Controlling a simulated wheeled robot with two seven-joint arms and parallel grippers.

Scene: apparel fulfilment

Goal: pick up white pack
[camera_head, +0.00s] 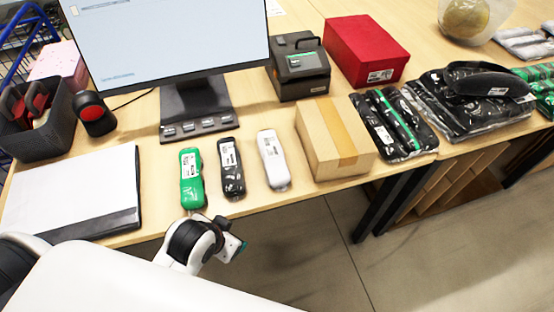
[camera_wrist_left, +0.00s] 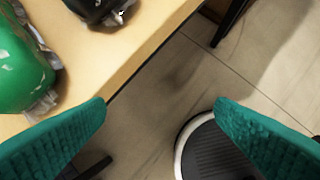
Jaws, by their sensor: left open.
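The white pack (camera_head: 271,160) lies on the table in the head view, right of the black pack (camera_head: 231,168) and left of a cardboard box. The green pack (camera_head: 191,179) lies left of the black one. My left gripper (camera_head: 240,245) is just off the table's front edge, below the packs in the picture and apart from the white pack. In the left wrist view its teal fingers (camera_wrist_left: 161,106) are spread, with floor between them. That view shows the ends of the green pack (camera_wrist_left: 22,65) and black pack (camera_wrist_left: 97,8), but no white pack. My right gripper is not in view.
The cardboard box (camera_head: 336,140) stands close right of the white pack. A monitor (camera_head: 170,40) on its stand is behind the packs, and a clipboard (camera_head: 75,190) lies to the left. Red box (camera_head: 365,50) and black scanner-like device (camera_head: 298,70) stand farther back.

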